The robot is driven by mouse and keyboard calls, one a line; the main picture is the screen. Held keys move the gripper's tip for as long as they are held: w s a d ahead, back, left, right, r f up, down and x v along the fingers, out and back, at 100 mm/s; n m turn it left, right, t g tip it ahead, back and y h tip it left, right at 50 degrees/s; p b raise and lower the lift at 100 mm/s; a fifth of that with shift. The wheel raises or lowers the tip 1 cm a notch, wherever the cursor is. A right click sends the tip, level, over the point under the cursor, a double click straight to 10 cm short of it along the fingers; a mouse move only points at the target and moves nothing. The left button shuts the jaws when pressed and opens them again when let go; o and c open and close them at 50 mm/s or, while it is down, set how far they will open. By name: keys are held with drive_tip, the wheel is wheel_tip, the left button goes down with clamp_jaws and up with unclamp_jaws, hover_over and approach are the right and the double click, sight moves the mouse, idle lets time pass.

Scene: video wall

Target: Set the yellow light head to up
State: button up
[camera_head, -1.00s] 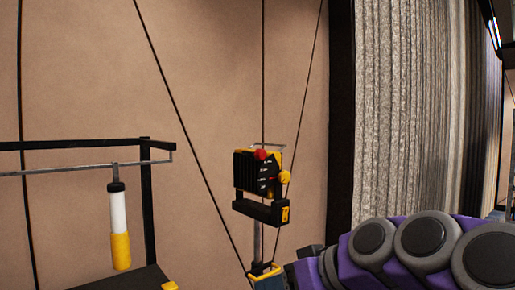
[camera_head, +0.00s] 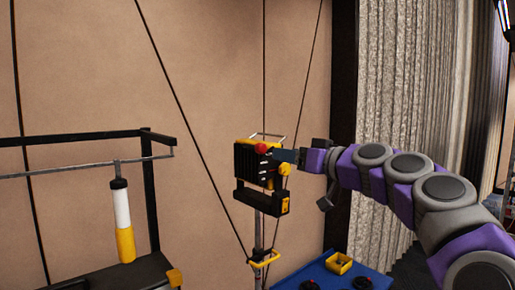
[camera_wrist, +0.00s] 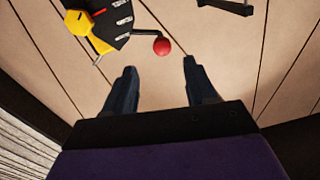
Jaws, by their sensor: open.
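The black and yellow light head (camera_head: 244,162) is on a thin grey stand in the middle of the head view, with a black bracket (camera_head: 258,203) under it. A red ball knob (camera_head: 261,148) and a yellow knob (camera_head: 284,168) are on its right side. My gripper (camera_head: 284,155) is at the head's right side, partly covering it. In the wrist view the light head (camera_wrist: 112,22) shows at the upper left. Its red ball (camera_wrist: 162,46) is on a dark bent lever, just beyond my open, empty fingers (camera_wrist: 160,68) and between their lines.
A black frame with a rail (camera_head: 70,137) stands at the left, with a white and yellow lamp (camera_head: 122,220) hanging from it. Thin dark lines cross the tan wall behind.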

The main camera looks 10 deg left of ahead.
sight(264, 151)
drive_tip(key=p+x, duration=0.2)
drive_tip(key=x, duration=0.9)
drive_tip(key=shift+a, duration=0.1)
drive_tip(key=shift+w+a+p, duration=0.25)
drive_tip(key=shift+a+p, duration=0.15)
drive_tip(key=shift+a, duration=0.1)
clamp_jaws()
